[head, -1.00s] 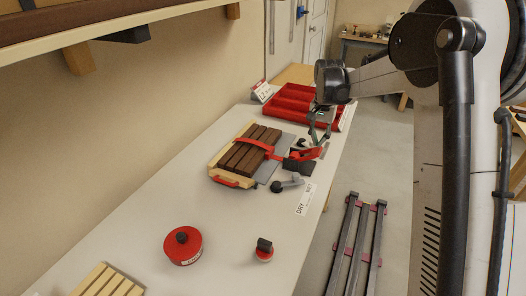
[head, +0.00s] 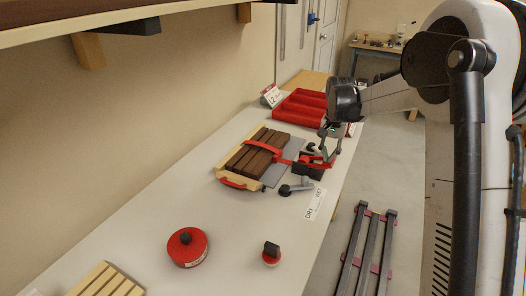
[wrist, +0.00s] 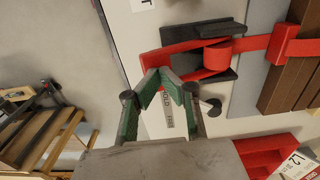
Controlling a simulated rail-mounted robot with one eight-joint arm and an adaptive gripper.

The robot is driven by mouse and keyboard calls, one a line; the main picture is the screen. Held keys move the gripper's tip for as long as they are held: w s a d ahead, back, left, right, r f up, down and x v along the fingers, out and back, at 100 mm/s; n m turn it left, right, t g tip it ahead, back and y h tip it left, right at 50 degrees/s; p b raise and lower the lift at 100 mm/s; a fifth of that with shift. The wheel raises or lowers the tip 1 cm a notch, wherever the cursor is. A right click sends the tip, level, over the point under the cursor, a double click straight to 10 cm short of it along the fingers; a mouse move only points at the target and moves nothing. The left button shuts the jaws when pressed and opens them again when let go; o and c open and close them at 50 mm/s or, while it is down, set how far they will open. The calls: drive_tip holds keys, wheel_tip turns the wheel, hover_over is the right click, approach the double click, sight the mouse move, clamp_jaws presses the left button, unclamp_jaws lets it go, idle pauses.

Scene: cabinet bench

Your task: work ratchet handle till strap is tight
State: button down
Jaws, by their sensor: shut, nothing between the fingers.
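The red ratchet handle (head: 317,160) sits on a black ratchet base (head: 311,173) at the right of the strapped bundle. A red strap (head: 262,149) runs from it across several brown blocks (head: 250,157). My gripper (head: 329,150) is at the handle's outer end, its fingers pointing down. In the wrist view, my gripper's green fingers (wrist: 165,72) are at the open end of the handle (wrist: 190,40), with nothing held between them. Contact cannot be told. The strap (wrist: 256,43) shows a red buckle beside the blocks. Whether the strap is slack is not clear.
The blocks lie on a light wooden tray (head: 228,172) with red handles. A dark-knobbed grey lever (head: 293,188) lies nearby. A red divided bin (head: 300,107) stands behind. A red round container (head: 187,247) and a small knobbed piece (head: 271,254) stand in front.

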drive_tip(key=shift+s+d+f+b, duration=0.1)
drive_tip(key=shift+d+f+b, duration=0.1)
drive_tip(key=shift+f+b, duration=1.15)
drive_tip(key=shift+w+a+r+p, duration=0.15)
drive_tip(key=shift+r+p, duration=0.65)
drive_tip(key=shift+r, duration=0.45)
drive_tip(key=shift+a+r+p, duration=0.2)
drive_tip(key=shift+r+p, duration=0.55)
drive_tip(key=shift+r, duration=0.5)
drive_tip(key=shift+w+a+r+p, duration=0.15)
drive_tip(key=shift+r+p, duration=0.65)
drive_tip(key=shift+r, duration=0.45)
drive_tip(key=shift+f, duration=0.2)
